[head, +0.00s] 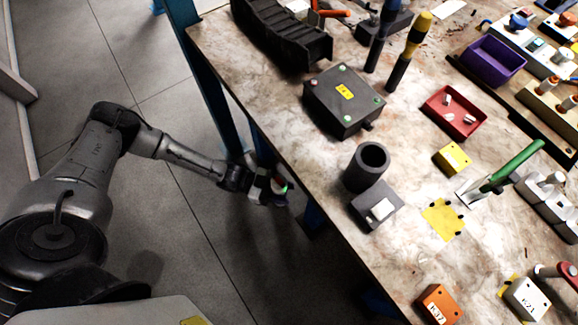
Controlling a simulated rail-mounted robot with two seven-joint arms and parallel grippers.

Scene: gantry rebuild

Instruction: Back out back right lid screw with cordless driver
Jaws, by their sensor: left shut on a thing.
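A dark box (344,98) stands on the bench with a yellow label on its lid and small green and red marks near the lid's corners. The lid screws are too small to make out well. My left gripper (275,190) is off the bench's left edge, well apart from the box. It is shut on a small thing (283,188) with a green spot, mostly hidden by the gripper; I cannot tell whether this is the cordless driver. A dark, open-topped cylinder (366,167) stands empty-looking on the bench. My right gripper is not in view.
A dark block with a pale top (377,206) sits beside the cylinder. A red tray (432,112) and a green-handled clamp (505,172) are to the right. The bench front is partly clear.

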